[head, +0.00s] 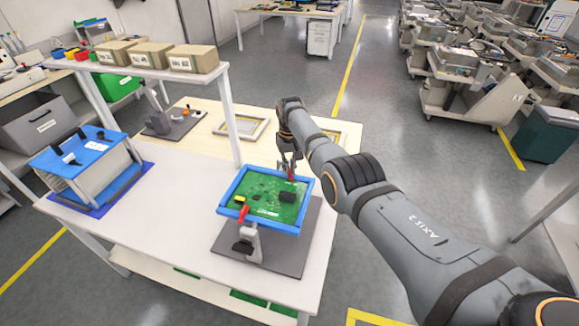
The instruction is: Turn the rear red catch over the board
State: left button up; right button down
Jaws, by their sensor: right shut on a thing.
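The green board (265,199) lies in a blue frame (224,198) on a fixture stand on the table. The rear red catch (291,177) is at the frame's far edge. My right gripper (290,169) comes down on it from above and is shut on it. The fingers partly hide the catch, so I cannot tell exactly how far it points over the board. The front red catch (243,213) is at the near edge, beside a black-handled clamp part. My left gripper is out of view.
A blue rack (85,160) stands on the table's left. Cardboard boxes (193,58) sit on a shelf above. Empty frames (240,126) and another fixture (172,121) lie behind the board. White tabletop (170,205) is free left of the board.

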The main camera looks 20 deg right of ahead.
jog(key=m, duration=0.6)
jog(key=shift+w+r, duration=0.1)
jog(key=shift+m, duration=0.4)
dwell(0.3)
jog(key=c, duration=1.5)
grip_release()
jog(key=shift+o, duration=0.2)
notch_tip(320, 180, up, 12)
